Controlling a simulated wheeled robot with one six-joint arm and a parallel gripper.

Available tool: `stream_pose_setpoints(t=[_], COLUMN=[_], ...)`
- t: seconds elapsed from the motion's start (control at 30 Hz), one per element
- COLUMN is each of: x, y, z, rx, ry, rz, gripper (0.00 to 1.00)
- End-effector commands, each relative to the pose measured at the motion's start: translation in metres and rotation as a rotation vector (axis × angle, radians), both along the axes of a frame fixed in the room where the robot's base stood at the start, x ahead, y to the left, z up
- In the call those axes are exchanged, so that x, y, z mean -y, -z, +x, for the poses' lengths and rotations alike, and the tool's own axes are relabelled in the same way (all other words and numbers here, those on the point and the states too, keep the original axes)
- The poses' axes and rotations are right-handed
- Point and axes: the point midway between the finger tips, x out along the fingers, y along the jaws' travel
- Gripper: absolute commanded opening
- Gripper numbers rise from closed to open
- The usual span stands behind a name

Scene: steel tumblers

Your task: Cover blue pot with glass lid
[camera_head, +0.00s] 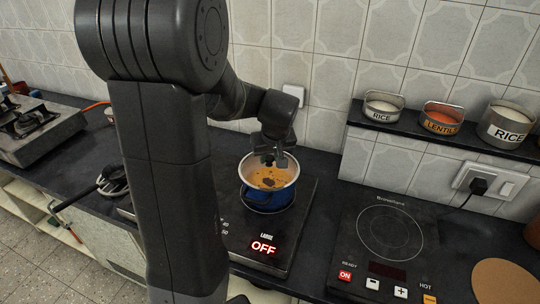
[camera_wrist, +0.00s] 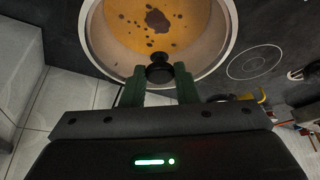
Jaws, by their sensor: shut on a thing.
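The blue pot (camera_head: 266,197) stands on the left induction cooktop, with orange-yellow food and dark bits inside. Its pale rim and inner wall (camera_wrist: 222,42) fill the top of the wrist view. My gripper (camera_head: 273,158) is just above the pot's mouth, pointing down. In the wrist view my gripper (camera_wrist: 159,86) is shut on the black knob of the glass lid (camera_wrist: 159,70). The knob appears over the near part of the rim. The clear glass is hard to make out, so I cannot tell whether the lid touches the rim.
The left cooktop (camera_head: 240,228) shows a red OFF. A second cooktop (camera_head: 390,233) at the right is bare. A wall shelf (camera_head: 425,128) holds RICE and LENTILS tins. A stove (camera_head: 38,125) is at the far left. A round brown board (camera_head: 505,282) is at lower right.

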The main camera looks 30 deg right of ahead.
Motion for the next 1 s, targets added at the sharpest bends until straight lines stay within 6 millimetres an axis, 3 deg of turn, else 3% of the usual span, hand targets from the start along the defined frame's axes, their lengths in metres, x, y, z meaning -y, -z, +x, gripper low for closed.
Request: stream_pose_setpoints(t=[0.17,0.2,0.3,0.67,0.87,1.0], x=[0.000,0.000,0.000,0.000,-0.002,-0.005], y=[0.000,0.000,0.000,-0.003,-0.027,-0.055], z=[0.000,0.000,0.000,-0.001,-0.011,-0.022], rx=[0.000,0.001,0.000,0.000,0.004,0.004], ry=[0.000,0.000,0.000,0.000,0.001,0.001], rz=[0.000,0.000,0.000,0.000,-0.004,-0.004], gripper=[0.00,0.35,0.53,0.53,0.53,0.53])
